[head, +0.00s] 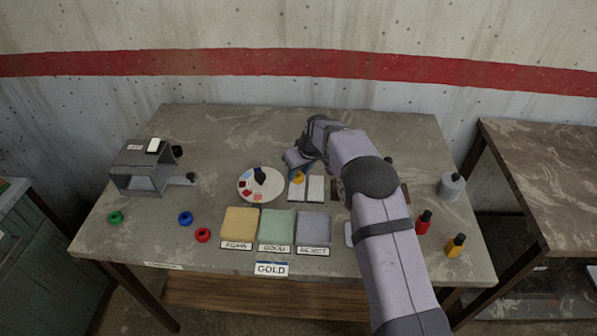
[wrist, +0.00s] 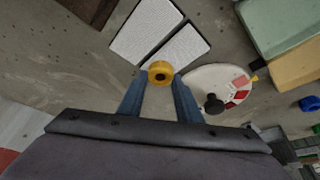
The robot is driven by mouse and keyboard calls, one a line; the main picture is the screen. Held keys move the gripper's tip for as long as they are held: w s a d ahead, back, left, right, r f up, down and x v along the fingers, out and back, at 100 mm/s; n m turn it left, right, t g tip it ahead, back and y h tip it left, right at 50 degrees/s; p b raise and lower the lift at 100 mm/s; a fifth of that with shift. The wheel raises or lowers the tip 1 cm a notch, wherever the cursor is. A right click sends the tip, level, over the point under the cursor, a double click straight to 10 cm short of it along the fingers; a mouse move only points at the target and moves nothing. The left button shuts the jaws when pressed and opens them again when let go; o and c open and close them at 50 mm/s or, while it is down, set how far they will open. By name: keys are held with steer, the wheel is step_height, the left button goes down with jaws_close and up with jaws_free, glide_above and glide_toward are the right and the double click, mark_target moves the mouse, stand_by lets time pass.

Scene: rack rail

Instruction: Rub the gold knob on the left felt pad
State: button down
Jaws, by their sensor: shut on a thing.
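The gold knob (wrist: 160,72) is a small yellow ring-shaped piece, held between the tips of my gripper's (wrist: 159,77) two blue fingers. In the head view the knob (head: 298,177) shows just below my gripper (head: 298,163), at the back end of the left felt pad (head: 296,192). The two pads are pale rectangles side by side. In the wrist view the knob overlaps the near end of the left pad (wrist: 182,52), with the right pad (wrist: 146,27) beyond. I cannot tell whether the knob touches the pad.
A round white palette (head: 246,190) with a dark-knobbed piece stands left of the pads. Yellow (head: 240,221), green (head: 277,223) and grey (head: 313,226) labelled mats lie in front. Green, blue and red rings lie at left near a grey box (head: 138,178). Bottles stand at right.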

steer(key=shift+s+f, duration=0.15)
steer(key=shift+s, duration=0.55)
steer(key=shift+s, duration=0.15)
steer(key=shift+s, duration=0.55)
steer(key=shift+b, duration=0.3)
steer(key=shift+s, duration=0.7)
steer(key=shift+s, duration=0.15)
steer(key=shift+s+b, duration=0.35)
steer(key=shift+s, duration=0.2)
steer(key=shift+w, duration=0.15)
steer(key=shift+w, duration=0.6)
